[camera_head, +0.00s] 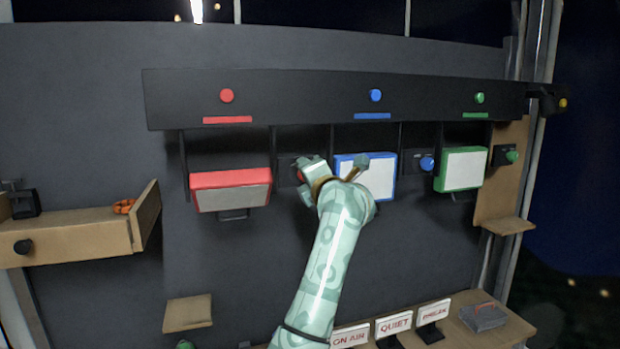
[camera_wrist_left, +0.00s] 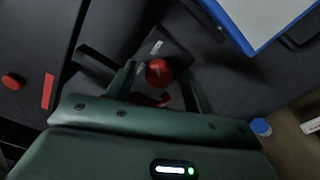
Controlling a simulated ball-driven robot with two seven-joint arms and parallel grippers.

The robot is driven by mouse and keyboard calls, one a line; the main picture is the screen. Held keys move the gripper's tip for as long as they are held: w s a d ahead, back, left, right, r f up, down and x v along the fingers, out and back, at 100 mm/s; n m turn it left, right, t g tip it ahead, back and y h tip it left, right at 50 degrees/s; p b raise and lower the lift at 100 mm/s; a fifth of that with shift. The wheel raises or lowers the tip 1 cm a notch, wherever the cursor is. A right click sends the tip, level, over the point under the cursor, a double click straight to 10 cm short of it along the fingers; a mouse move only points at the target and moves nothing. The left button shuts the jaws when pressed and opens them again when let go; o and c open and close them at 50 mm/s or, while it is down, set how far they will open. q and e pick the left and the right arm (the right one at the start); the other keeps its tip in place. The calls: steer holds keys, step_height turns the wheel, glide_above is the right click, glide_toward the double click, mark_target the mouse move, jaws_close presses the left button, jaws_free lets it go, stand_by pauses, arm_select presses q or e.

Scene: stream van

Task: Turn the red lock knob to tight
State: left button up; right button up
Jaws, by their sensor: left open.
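The red lock knob (camera_wrist_left: 159,71) is a round red knob on a dark mounting plate, with small pale labels beside it that are too small to read. In the head view only a bit of the red knob (camera_head: 299,175) shows behind my left gripper (camera_head: 335,170), which is at the panel between the red-framed and blue-framed screens. In the left wrist view my left gripper (camera_wrist_left: 161,79) is open, with one finger on each side of the knob. I cannot tell whether the fingers touch it. A red curved piece (camera_wrist_left: 150,100) shows below the knob. My right gripper is not in view.
The red-framed screen (camera_head: 231,189) is left of the gripper and the blue-framed screen (camera_head: 378,181) is close behind it on the right. A blue knob (camera_head: 427,163), green-framed screen (camera_head: 461,169) and green knob (camera_head: 511,157) are farther right. An open drawer (camera_head: 80,241) juts out left.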

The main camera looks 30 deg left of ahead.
arm_select(q)
steer(key=b+v, duration=0.6)
steer(key=v, duration=1)
steer(key=shift+d, duration=0.2)
